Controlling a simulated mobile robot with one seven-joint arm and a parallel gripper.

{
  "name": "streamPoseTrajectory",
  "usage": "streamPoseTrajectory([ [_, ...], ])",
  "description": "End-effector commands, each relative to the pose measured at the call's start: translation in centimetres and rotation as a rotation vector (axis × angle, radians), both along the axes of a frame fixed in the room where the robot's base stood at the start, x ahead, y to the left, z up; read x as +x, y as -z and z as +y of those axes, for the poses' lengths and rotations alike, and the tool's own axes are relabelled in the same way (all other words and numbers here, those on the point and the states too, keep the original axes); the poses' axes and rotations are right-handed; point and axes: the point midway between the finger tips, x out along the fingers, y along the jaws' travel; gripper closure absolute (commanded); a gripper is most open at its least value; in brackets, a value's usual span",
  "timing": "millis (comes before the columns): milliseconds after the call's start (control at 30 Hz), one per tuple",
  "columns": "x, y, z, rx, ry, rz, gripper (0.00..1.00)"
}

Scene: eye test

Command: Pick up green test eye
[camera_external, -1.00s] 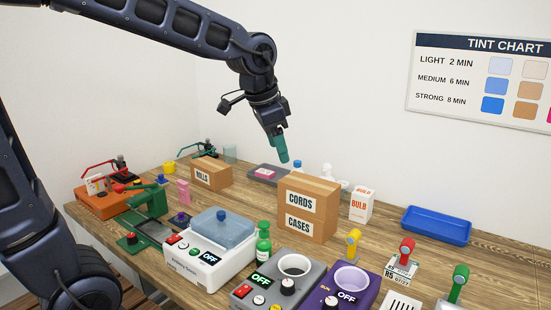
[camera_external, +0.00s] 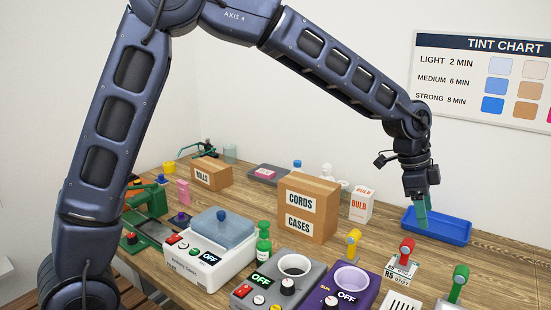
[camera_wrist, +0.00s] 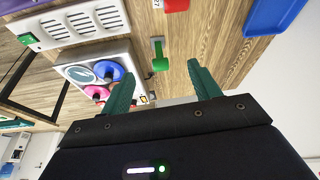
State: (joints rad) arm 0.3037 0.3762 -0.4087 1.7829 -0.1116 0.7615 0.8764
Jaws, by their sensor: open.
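A red test eye (camera_external: 406,250) and a yellow one (camera_external: 353,242) stand left of the green one. The blue tray (camera_external: 437,226) lies behind. Purple (camera_external: 352,290) and grey devices and a cardboard box (camera_external: 308,207) stand left. A white device with coloured rings (camera_wrist: 98,72) shows in the wrist view.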

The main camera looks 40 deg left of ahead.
Motion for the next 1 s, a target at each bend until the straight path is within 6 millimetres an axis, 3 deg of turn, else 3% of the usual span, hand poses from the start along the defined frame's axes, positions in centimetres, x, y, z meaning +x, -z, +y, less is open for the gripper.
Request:
streamPoseTrajectory([
  [100,0.3,2.1,-3.5,-0.025,0.073,0.014,0.38],
  [300,0.4,4.0,-6.7,-0.053,0.141,0.021,0.38],
  [467,0.4,4.7,-7.4,-0.058,0.155,0.023,0.38],
  [800,0.2,8.7,-9.1,-0.057,0.156,0.024,0.38],
  [1000,0.3,9.8,-9.5,-0.058,0.154,0.022,0.38],
])
